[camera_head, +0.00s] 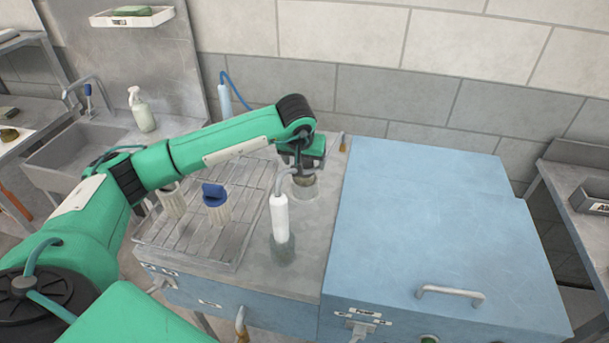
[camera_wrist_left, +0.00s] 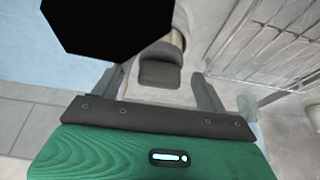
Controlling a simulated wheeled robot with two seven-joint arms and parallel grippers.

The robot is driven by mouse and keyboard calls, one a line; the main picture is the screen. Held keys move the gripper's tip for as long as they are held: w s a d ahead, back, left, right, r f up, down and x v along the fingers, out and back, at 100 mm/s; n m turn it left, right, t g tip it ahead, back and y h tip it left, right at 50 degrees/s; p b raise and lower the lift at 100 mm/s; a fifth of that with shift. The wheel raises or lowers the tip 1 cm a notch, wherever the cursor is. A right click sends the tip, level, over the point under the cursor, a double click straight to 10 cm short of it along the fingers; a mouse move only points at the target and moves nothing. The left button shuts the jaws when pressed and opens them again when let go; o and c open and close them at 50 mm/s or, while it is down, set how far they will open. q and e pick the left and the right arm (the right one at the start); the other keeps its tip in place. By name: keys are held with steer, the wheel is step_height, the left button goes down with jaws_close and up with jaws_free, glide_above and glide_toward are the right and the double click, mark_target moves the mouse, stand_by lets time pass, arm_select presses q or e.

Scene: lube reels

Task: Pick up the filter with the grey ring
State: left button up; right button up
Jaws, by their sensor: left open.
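My left gripper (camera_head: 302,166) points down at the back of the grey worktop, right of the wire rack. In the left wrist view its two fingers (camera_wrist_left: 158,88) stand apart. A dark grey block-shaped top (camera_wrist_left: 160,72) shows between them, with a beige body (camera_wrist_left: 177,38) partly visible behind it. This seems to be the filter with the grey ring (camera_head: 305,181), mostly hidden under the gripper in the head view. I cannot tell whether the fingers touch it. A pale filter with a blue top (camera_head: 216,205) and another pale filter (camera_head: 171,201) stand on the rack. My right gripper is not in view.
A white cylinder with a hose (camera_head: 280,217) stands in front of the gripper. The wire rack (camera_head: 190,237) lies left. A blue cabinet (camera_head: 430,220) with a clear top is right. A black shape blocks the wrist view's upper left.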

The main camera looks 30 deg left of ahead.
arm_select(q)
steer(key=shift+p+x, duration=0.45)
steer(key=shift+x, duration=1.35)
steer(key=c, duration=1)
steer(key=shift+c, duration=0.3)
steer(key=shift+r, duration=0.15)
